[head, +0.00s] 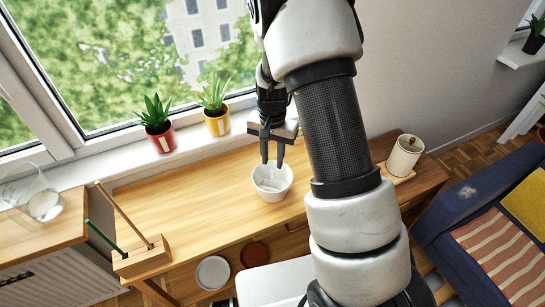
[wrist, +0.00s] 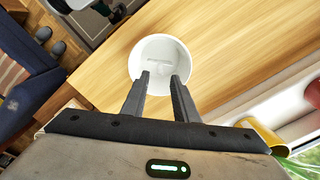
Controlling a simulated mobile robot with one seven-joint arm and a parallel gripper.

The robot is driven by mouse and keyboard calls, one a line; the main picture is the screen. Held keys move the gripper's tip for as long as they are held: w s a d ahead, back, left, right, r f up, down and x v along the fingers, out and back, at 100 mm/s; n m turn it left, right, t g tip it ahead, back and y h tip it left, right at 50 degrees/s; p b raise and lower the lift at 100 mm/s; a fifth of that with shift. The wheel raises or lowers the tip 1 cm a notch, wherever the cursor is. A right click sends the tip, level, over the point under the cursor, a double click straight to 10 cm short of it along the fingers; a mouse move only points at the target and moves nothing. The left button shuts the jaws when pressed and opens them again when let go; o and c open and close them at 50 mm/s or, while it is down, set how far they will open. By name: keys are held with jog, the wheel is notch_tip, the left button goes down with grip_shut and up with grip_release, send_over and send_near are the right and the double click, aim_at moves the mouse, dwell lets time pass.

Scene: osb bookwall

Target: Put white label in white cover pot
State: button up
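The white cover pot (head: 273,189) stands upright on the wooden sideboard, below the window sill. In the wrist view the cover pot (wrist: 138,58) shows from above, beyond my fingertips. A small pale flat piece, likely the white label (wrist: 159,66), lies inside on the pot's floor; its edges are hard to tell from the white pot. My gripper (head: 272,162) points down just above the pot's far rim. In the wrist view my gripper (wrist: 160,76) has its two fingers apart, with nothing seen held between them.
A red pot (head: 162,141) and a yellow pot (head: 217,124) with plants stand on the sill. A wooden block (head: 143,258) with upright sticks is at left. The sideboard left of the pot is clear.

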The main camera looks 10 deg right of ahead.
dwell(0.6)
notch_tip(320, 180, up, 7)
jog(key=p, duration=0.3)
jog(key=shift+p, duration=0.3)
jog(key=s+r+n+t, duration=0.15)
jog(key=s+r, duration=0.25)
jog(key=r, duration=0.5)
jog(key=s+r+n+t, duration=0.15)
jog(key=s+r, duration=0.25)
jog(key=r, duration=0.6)
jog(key=s+r+n+t, duration=0.1)
jog(key=s+r+n, duration=0.1)
jog(key=s, duration=0.5)
jog(key=s+r+n+t, duration=0.1)
jog(key=s+r, duration=0.4)
jog(key=s, duration=0.2)
jog(key=shift+n+t, duration=0.3)
jog(key=shift+n, duration=0.1)
